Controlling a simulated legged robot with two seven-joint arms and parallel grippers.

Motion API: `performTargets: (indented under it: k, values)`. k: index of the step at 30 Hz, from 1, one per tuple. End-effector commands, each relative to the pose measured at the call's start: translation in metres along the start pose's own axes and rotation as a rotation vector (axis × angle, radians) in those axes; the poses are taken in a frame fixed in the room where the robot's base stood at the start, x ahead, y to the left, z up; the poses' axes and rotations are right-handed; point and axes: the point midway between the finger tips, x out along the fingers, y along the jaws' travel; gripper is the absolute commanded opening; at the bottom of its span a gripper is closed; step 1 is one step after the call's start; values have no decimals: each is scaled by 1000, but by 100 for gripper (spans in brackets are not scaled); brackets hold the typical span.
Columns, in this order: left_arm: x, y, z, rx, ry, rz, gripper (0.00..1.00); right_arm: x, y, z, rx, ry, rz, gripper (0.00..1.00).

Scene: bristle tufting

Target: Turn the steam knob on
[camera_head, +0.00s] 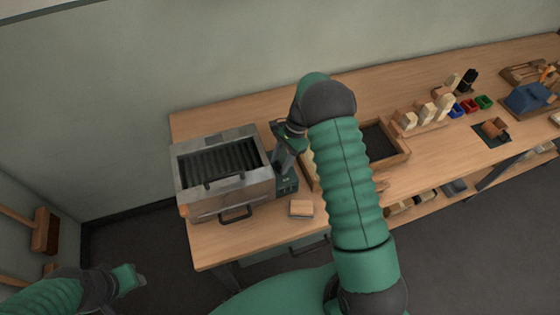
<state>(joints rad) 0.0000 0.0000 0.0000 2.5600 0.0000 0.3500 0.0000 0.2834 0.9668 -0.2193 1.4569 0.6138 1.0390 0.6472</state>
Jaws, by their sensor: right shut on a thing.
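A metal steam box (188,165) with a dark slatted opening sits at the left end of the wooden table. A small dark green control box (289,187) stands against its right side. My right arm reaches over the table, and my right gripper (284,168) points down at the top of the control box. It is shut at the place of the steam knob; the gripper hides the knob, so its angle cannot be seen. My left gripper (132,279) is low at the left, off the table and away from the box; its fingers are too small to judge.
A small wooden block (301,208) lies at the table's front edge. A dark-bottomed wooden tray (398,154) is partly behind my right arm. Brush blocks (425,112), coloured bins (468,105) and a blue device (527,99) stand farther right. A wall closes the back.

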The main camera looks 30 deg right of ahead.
Motion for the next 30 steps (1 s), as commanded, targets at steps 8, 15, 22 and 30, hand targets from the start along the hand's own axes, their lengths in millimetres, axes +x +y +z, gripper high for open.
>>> performTargets:
  k: [8, 15, 22, 30]
  values:
    - [-1, 0, 0, 0, 0, 0, 36, -3, -4, -5, -239, 14, 91, 0]
    - [1, 0, 0, 0, 0, 0, 36, -3, -6, -4, -451, 14, 179, 0]
    - [2, 0, 0, 0, 0, 0, 36, -3, -8, -3, -653, 16, 263, 0]
    - [3, 0, 1, 0, 0, 0, 36, -3, -9, -1, -880, 18, 358, 0]
